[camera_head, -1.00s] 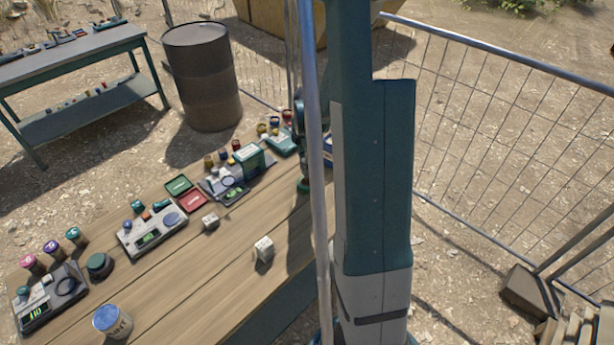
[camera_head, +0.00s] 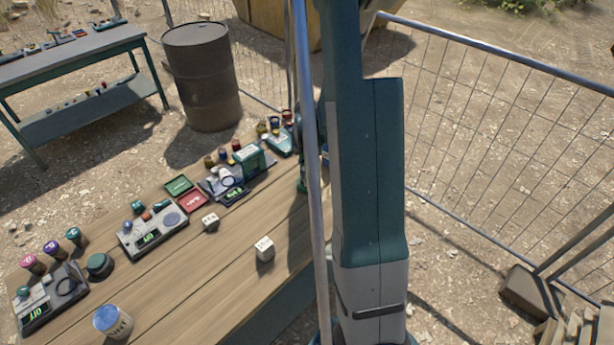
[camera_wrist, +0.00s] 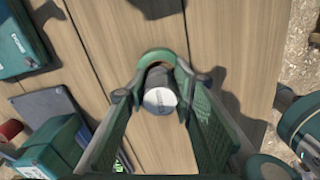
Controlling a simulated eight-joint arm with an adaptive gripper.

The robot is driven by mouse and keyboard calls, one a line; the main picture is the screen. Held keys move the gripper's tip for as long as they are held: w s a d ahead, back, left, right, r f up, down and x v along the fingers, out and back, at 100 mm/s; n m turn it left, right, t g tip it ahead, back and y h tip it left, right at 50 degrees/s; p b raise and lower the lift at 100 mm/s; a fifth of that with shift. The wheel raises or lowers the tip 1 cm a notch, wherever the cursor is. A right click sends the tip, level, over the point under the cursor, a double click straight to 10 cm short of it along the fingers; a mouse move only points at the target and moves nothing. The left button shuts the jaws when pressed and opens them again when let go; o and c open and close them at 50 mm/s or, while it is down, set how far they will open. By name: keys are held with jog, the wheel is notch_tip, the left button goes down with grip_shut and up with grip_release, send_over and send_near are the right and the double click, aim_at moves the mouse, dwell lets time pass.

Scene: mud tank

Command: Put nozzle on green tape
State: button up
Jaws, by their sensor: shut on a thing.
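In the wrist view, my gripper (camera_wrist: 160,82) is shut on a short grey-white cylinder, which I take to be the nozzle (camera_wrist: 160,99). Its pale round end faces the camera. The green tape (camera_wrist: 156,56) shows as a ring around the far end of the nozzle, just beyond my fingertips. I cannot tell whether the nozzle rests on the tape or hangs above it. In the head view, my arm and a grey pole hide the nozzle. A sliver of green (camera_head: 301,186) shows beside the pole, but I cannot tell if it is tape or gripper.
Green boxes (camera_wrist: 20,45) and a dark slab (camera_wrist: 50,110) lie left of my gripper. The table's right edge is close.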

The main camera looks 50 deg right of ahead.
jog(key=shift+f, duration=0.4)
jog(key=shift+f, duration=0.15)
jog(key=o, duration=0.9)
jog(key=shift+r, duration=6.15)
jog(key=shift+a+r, duration=0.1)
